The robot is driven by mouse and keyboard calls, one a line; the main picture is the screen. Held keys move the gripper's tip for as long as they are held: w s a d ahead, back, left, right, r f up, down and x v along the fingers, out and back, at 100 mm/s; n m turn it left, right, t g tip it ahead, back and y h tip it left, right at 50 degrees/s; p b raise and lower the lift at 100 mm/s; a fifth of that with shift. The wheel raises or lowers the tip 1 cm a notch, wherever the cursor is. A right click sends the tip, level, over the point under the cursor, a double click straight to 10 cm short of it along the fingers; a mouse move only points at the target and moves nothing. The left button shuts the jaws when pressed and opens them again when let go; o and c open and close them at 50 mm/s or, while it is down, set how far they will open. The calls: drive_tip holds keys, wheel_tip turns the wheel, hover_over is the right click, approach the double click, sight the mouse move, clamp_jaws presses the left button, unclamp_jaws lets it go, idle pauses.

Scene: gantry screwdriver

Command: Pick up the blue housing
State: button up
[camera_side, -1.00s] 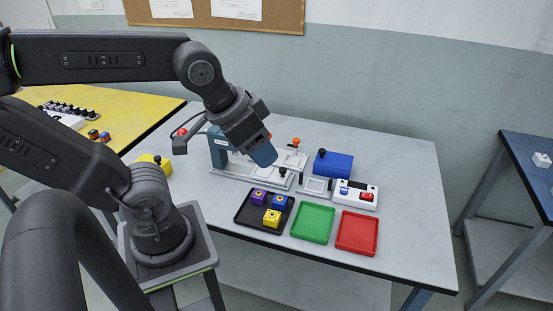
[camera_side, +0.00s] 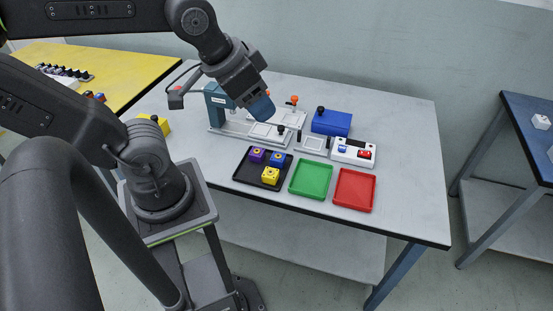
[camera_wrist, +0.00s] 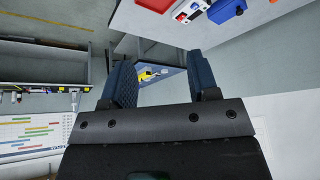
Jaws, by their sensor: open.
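The blue housing (camera_side: 278,159) is a small blue block at the right back of a black tray (camera_side: 243,178). A purple block (camera_side: 257,155) is to its left and a yellow block (camera_side: 270,175) is in front of it. My gripper (camera_side: 262,110) is in the air above the fixture behind the black tray, apart from the housing. In the wrist view, its two dark blue fingers (camera_wrist: 161,82) are spread with nothing between them. The housing does not show in the wrist view.
A green tray (camera_side: 311,179) and a red tray (camera_side: 354,189) lie right of the black tray. Behind them are a button box (camera_side: 353,152), a blue box (camera_side: 332,122) and a fixture (camera_side: 225,127) with clamps. The table front (camera_side: 400,213) on the right is bare.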

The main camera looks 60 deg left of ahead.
drive_tip(key=shift+c, duration=0.4)
drive_tip(key=n+g, duration=0.6)
drive_tip(key=n, duration=0.3)
hover_over(277, 158)
wheel_tip(277, 158, down, 21)
wheel_tip(277, 158, down, 8)
drive_tip(key=shift+a+r, duration=0.1)
drive_tip(key=shift+r, duration=0.05)
drive_tip(key=shift+f, duration=3.1)
drive_tip(key=shift+c, duration=0.5)
